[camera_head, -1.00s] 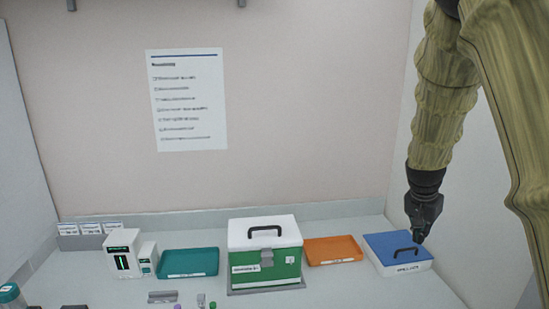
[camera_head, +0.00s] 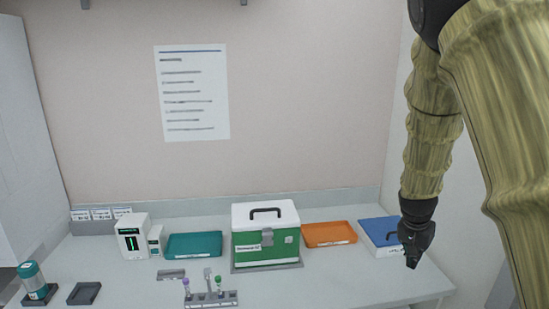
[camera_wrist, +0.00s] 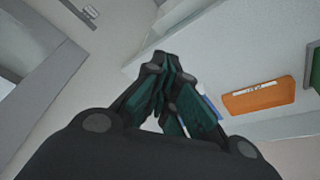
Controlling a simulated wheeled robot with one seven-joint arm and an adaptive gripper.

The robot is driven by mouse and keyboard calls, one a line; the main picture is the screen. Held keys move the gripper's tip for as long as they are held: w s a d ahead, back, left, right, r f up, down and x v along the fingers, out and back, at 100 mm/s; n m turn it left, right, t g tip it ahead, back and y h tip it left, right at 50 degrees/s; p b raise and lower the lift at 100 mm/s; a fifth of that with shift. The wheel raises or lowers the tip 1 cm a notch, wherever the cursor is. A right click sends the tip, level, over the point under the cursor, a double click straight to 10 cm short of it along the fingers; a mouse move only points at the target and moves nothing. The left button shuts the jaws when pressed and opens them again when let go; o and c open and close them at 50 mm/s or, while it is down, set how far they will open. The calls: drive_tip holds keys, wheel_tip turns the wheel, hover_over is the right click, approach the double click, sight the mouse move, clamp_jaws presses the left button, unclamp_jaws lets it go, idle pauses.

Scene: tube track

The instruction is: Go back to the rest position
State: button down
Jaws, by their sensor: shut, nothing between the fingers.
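My gripper (camera_head: 412,262) is at the right of the head view, in front of the blue-lidded white box (camera_head: 378,231) and partly covering it. In the wrist view its fingers (camera_wrist: 163,62) come together at the tips, with nothing held between them. My arm comes down from the upper right of the head view. The gripper points downward over the right end of the bench.
On the bench (camera_head: 330,285) stand a green box with a white lid (camera_head: 265,250), an orange tray (camera_head: 329,235), a teal tray (camera_head: 194,246), a tube rack (camera_head: 212,298) and a teal-capped jar (camera_head: 33,277). The front right of the bench is clear.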

drive_tip(key=s+a+f+n+b, duration=0.15)
drive_tip(key=s+f, duration=0.35)
drive_tip(key=f, duration=0.5)
drive_tip(key=s+a+f+n+g+y+b, duration=0.1)
drive_tip(key=s+a+f, duration=0.3)
drive_tip(key=f, duration=0.5)
drive_tip(key=s+a+f+n+b, duration=0.1)
drive_tip(key=s+f+n, duration=0.1)
drive_tip(key=s+f, duration=0.6)
drive_tip(key=s+a+f+n+b, duration=0.1)
drive_tip(key=s+a+f, duration=0.2)
drive_tip(key=s+f, duration=0.3)
drive_tip(key=s+a+f+n+y+b, duration=0.1)
drive_tip(key=s+a+f+n, duration=0.1)
drive_tip(key=s+f, duration=0.4)
drive_tip(key=s+a+f+n+g+y+b, duration=0.1)
drive_tip(key=s+a+f, duration=0.3)
drive_tip(key=s+f, duration=0.3)
drive_tip(key=s, duration=0.5)
drive_tip(key=shift+s+a+b, duration=0.2)
drive_tip(key=shift+a+b, duration=0.15)
drive_tip(key=shift+b, duration=0.05)
